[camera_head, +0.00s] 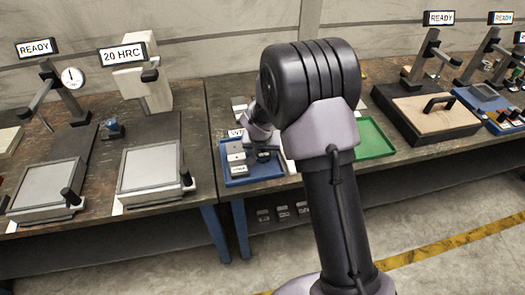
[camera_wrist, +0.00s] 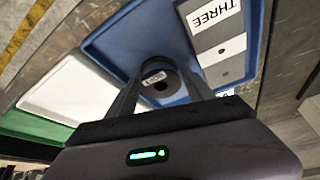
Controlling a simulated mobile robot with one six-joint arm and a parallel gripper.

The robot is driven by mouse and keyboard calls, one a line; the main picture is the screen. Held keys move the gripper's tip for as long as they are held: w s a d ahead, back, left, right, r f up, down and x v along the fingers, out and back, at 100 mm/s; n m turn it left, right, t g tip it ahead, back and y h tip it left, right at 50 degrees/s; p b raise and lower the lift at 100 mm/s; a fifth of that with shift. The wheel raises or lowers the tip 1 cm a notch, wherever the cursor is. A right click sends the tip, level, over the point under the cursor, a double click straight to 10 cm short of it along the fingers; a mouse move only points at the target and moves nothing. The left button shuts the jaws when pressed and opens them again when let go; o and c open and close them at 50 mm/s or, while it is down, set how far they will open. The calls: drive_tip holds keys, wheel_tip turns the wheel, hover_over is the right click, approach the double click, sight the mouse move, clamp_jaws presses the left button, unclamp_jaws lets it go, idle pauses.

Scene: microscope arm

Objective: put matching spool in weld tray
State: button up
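A small dark spool (camera_wrist: 158,72) with a round hole in its end sits in a blue tray (camera_wrist: 110,38) in the wrist view. My gripper (camera_wrist: 160,78) has its two fingers spread, one on each side of the spool. I see no clear grip, and contact is hard to judge. In the head view my gripper (camera_head: 265,153) is low over the blue tray (camera_head: 240,181), and my arm hides much of that area. The spool cannot be made out there. No tray label that reads as weld is legible.
Grey blocks (camera_wrist: 222,50), one labelled THREE, stand in the blue tray beside the spool. A white tray (camera_wrist: 70,90) and a green tray (camera_head: 375,140) lie alongside. Testing stands (camera_head: 150,170) fill the left bench. A board with a handle (camera_head: 425,112) is at right.

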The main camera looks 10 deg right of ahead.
drive_tip(key=shift+r+p, duration=0.4)
drive_tip(key=s+d+p+v, duration=0.1)
drive_tip(key=s+p+v, duration=0.1)
drive_tip(key=v, duration=1)
drive_tip(key=s+d+f+p+v, duration=0.1)
drive_tip(key=d+v, duration=0.1)
drive_tip(key=v, duration=1)
drive_tip(key=s+a+r+y, duration=0.1)
drive_tip(key=s+r, duration=0.3)
drive_tip(key=s, duration=0.6)
drive_tip(key=s+a+r+t+y, duration=0.1)
drive_tip(key=s+a+r+y, duration=0.1)
drive_tip(key=s, duration=0.9)
wheel_tip(320, 180, up, 2)
drive_tip(key=shift+s+a+r+m+t, duration=0.15)
drive_tip(key=shift+a+m+t, duration=0.15)
drive_tip(key=shift+a+m, duration=0.15)
drive_tip(key=shift+f+b, duration=0.85)
drive_tip(key=shift+f, duration=0.05)
